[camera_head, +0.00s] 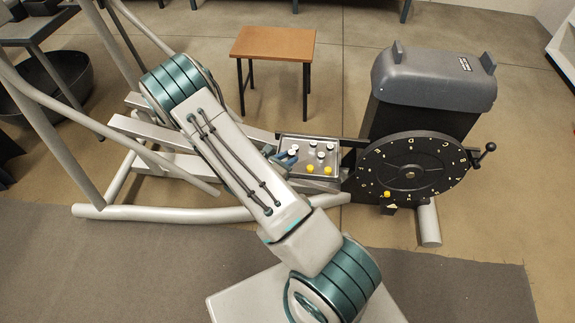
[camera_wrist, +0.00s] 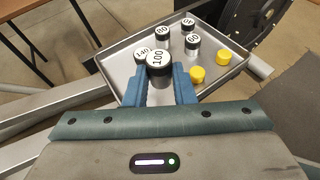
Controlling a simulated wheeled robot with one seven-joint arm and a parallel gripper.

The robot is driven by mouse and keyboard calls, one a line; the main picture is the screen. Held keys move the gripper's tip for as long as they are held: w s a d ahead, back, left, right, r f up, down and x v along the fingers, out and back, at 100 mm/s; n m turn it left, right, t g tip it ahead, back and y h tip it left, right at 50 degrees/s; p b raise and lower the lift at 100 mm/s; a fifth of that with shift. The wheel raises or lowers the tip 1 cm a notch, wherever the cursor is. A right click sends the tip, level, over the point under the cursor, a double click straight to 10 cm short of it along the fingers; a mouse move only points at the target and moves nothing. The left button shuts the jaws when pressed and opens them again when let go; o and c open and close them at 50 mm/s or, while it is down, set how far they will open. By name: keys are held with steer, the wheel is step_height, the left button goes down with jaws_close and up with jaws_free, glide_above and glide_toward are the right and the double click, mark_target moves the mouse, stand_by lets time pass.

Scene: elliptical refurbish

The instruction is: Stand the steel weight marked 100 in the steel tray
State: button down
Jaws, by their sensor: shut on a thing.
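The steel weight marked 100 (camera_wrist: 158,60) has a white top and a dark body. It is between the blue fingers of my gripper (camera_wrist: 161,76), which is shut on it in the wrist view. The weight looks upright, at the near left part of the steel tray (camera_wrist: 116,62). I cannot tell whether its base touches the tray floor. The tray also shows in the head view (camera_head: 327,183), where my gripper (camera_head: 287,156) reaches over its left side.
The tray holds weights marked 140 (camera_wrist: 141,55), 80 (camera_wrist: 163,35) and 60 (camera_wrist: 193,42), another weight (camera_wrist: 187,24) and two yellow pieces (camera_wrist: 197,74) (camera_wrist: 223,57). The 140 weight is close beside the held one.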

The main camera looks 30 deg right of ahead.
steer(key=shift+f, duration=1.6)
steer(key=shift+b, duration=0.3)
steer(key=shift+f+b, duration=0.55)
steer(key=shift+f, duration=0.1)
steer(key=c, duration=1.2)
jaws_free()
steer(key=shift+s, duration=0.1)
